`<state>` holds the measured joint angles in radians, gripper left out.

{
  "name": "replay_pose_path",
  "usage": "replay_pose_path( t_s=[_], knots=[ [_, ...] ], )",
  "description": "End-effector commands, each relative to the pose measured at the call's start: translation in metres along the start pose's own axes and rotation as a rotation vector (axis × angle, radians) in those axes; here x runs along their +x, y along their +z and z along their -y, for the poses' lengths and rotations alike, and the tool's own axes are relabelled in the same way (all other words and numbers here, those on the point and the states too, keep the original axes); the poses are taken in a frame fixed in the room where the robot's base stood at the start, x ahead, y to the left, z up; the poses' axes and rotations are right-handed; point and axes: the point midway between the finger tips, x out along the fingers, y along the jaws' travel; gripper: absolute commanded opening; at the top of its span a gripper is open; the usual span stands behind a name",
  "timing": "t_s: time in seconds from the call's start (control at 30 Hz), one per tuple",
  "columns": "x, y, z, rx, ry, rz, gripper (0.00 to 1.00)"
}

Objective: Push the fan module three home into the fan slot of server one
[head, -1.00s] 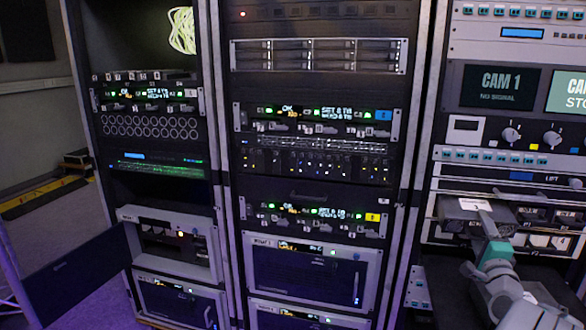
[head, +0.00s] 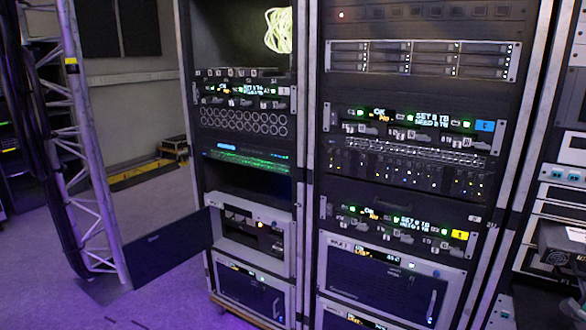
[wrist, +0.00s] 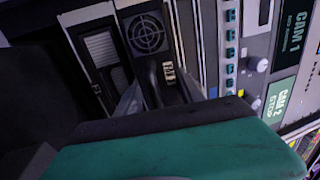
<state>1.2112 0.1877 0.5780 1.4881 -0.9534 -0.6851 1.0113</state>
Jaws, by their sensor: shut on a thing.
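The fan module (wrist: 146,36), a dark box with a round fan grille and a small pale label, shows in the wrist view. My gripper (wrist: 158,92) is shut on it, with a grey finger on either side and the teal wrist part in front. I cannot read which server is server one.
A closed server (head: 384,279) sits low in the middle rack. A truss post (head: 95,150) stands at the far left. Free floor (head: 165,305) lies before the left rack. Monitors (wrist: 293,30) and panel buttons are close right of the module in the wrist view.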

Motion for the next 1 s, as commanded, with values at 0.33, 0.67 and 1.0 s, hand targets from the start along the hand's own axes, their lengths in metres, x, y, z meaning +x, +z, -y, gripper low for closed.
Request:
replay_pose_path(
  t_s=[0.33,0.67,1.0],
  knots=[
    [0.0,0.001,0.0,0.0,0.001,0.001,0.0],
    [-0.017,-0.001,0.006,-0.003,-0.005,-0.001,0.0],
    [-0.049,0.0,0.016,-0.004,-0.006,-0.002,0.0]
  ],
)
